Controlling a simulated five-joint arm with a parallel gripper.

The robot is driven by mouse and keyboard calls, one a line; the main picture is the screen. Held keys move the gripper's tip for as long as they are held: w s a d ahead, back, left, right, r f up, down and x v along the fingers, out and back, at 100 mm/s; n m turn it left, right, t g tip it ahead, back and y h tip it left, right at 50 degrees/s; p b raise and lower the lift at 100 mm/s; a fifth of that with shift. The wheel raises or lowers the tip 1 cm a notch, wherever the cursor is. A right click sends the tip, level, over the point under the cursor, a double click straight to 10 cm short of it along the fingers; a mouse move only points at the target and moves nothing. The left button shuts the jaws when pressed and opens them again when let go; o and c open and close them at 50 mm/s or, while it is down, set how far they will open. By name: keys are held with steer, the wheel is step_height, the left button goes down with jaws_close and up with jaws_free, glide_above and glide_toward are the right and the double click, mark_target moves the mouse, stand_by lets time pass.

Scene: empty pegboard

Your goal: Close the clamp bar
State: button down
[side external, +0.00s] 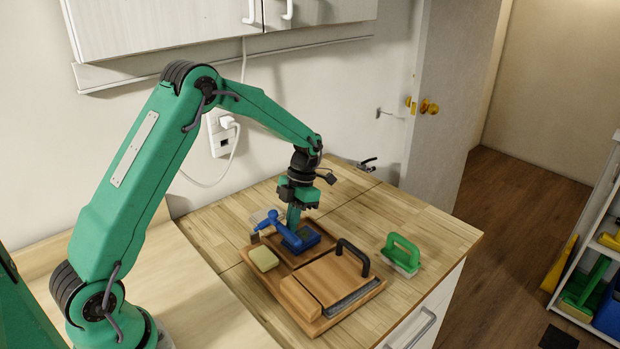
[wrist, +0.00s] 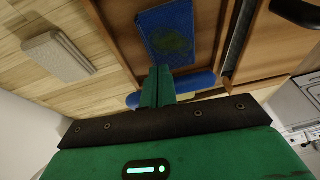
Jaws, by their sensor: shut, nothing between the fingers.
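A wooden tray (side external: 266,284) lies on the counter. In it is a blue part with a flat plate (side external: 306,236) and a bar (side external: 270,222) angled up to the left; I take this bar to be the clamp bar. In the wrist view the blue plate (wrist: 168,30) lies beyond my fingers and the blue bar (wrist: 195,82) passes behind them. My gripper (side external: 293,222) points down at the blue part, fingers together and empty; in the wrist view the fingertips (wrist: 157,82) overlap the bar. I cannot tell whether they touch it. The fingers hide part of the bar.
A yellow sponge (side external: 263,258) sits at the tray's left. A green-handled brush (side external: 401,254) stands on the counter to the right. The wall is close behind; the counter's right end is clear.

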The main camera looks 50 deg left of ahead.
steer(key=shift+r, duration=0.1)
stand_by(0.4)
steer(key=shift+r, duration=1.85)
steer(key=w+r, duration=0.2)
steer(key=w, duration=0.7)
steer(key=shift+w+d+r, duration=0.25)
steer(key=shift+d+r, duration=0.05)
steer(key=shift+r, duration=0.05)
steer(key=shift+r, duration=0.1)
step_height(320, 180, up, 10)
steer(key=m+t, duration=0.4)
steer(key=m, duration=1.4)
glide_above(281, 228)
steer(key=shift+y, duration=0.3)
